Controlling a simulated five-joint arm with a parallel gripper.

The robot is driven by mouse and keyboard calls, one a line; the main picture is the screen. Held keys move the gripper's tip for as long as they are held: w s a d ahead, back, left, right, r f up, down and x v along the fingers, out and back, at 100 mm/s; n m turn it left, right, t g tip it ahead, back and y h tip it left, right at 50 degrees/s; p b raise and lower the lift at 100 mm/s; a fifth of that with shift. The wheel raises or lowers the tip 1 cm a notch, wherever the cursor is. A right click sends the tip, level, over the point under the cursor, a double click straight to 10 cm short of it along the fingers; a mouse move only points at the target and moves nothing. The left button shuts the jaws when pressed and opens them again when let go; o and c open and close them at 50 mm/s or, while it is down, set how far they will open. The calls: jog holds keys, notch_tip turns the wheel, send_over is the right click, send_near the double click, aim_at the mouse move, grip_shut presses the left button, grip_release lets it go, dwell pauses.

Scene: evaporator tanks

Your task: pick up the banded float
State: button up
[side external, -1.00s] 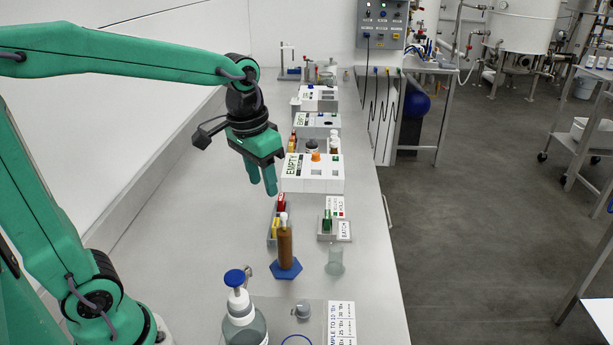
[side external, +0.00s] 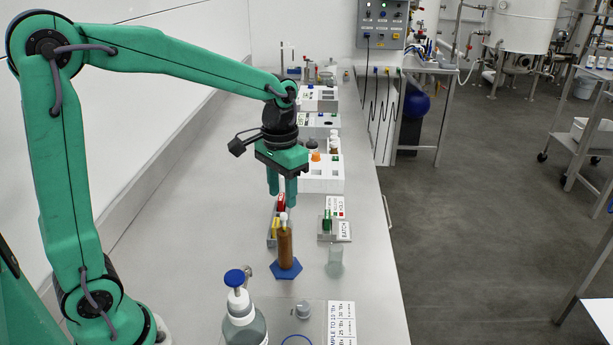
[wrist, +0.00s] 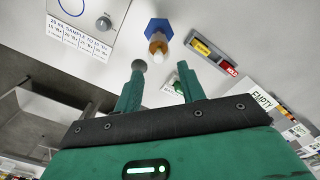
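The float appears to be the pale stem (side external: 283,217) that sticks up out of a tall brown-filled cylinder (side external: 285,247) on a blue hexagonal base. Its bands are too small to make out. In the wrist view the float's white tip (wrist: 159,56) shows end-on above the amber cylinder, just beyond the gap between the fingers. My gripper (side external: 282,197) points down above the stem, apart from it. It also shows in the wrist view (wrist: 158,88), with its two fingers spread and nothing between them. The float's lower part is hidden in the brown liquid.
A tray with red and yellow pieces (side external: 275,231) sits close behind the cylinder. A green item in a grey holder (side external: 327,226) and a clear glass (side external: 335,261) stand to the right. A blue-capped bottle (side external: 240,318) stands in front. White boxes (side external: 321,178) stand behind.

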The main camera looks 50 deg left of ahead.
aim_at(283, 214)
jog(key=shift+f, duration=0.25)
jog(key=shift+d+f, duration=0.1)
jog(key=shift+f, duration=2.45)
grip_shut()
